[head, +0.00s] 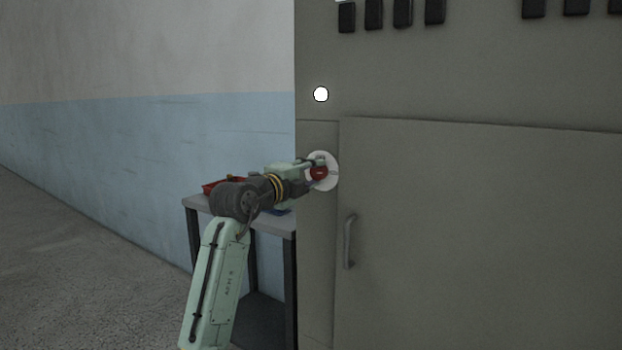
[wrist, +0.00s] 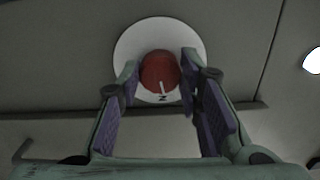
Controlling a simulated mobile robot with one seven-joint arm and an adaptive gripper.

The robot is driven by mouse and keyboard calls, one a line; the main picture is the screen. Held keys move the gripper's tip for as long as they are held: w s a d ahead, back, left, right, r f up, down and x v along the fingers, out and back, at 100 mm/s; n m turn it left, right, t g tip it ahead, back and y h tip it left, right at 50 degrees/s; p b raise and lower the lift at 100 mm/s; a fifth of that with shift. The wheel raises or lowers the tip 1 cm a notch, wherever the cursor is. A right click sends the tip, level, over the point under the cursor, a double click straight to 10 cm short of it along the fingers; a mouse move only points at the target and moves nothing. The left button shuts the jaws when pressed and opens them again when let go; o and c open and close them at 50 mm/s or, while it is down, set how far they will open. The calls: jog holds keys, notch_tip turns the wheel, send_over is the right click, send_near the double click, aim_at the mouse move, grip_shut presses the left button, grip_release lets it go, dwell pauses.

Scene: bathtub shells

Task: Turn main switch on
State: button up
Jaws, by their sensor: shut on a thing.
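The main switch is a round red knob (head: 318,173) on a white disc (head: 332,160), set on the grey cabinet's narrow left panel. In the wrist view the red knob (wrist: 159,70) sits in front of the white disc (wrist: 127,50), with a white pointer mark and a letter at its lower edge. My gripper (head: 311,163) is at the knob. In the wrist view my gripper (wrist: 160,66) has one purple-padded finger on each side of the knob and is shut on it. The fingers hide parts of the disc.
A white round lamp (head: 321,94) is above the switch. The cabinet door (head: 470,230) with a vertical handle (head: 349,240) is to the right. A table (head: 190,203) with a red tray (head: 212,187) stands behind my arm. Open floor (head: 80,260) lies to the left.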

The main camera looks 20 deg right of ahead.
jog(key=shift+m, duration=0.8)
jog(key=o, duration=1.1)
jog(key=shift+o, duration=0.2)
jog(key=v, duration=1.2)
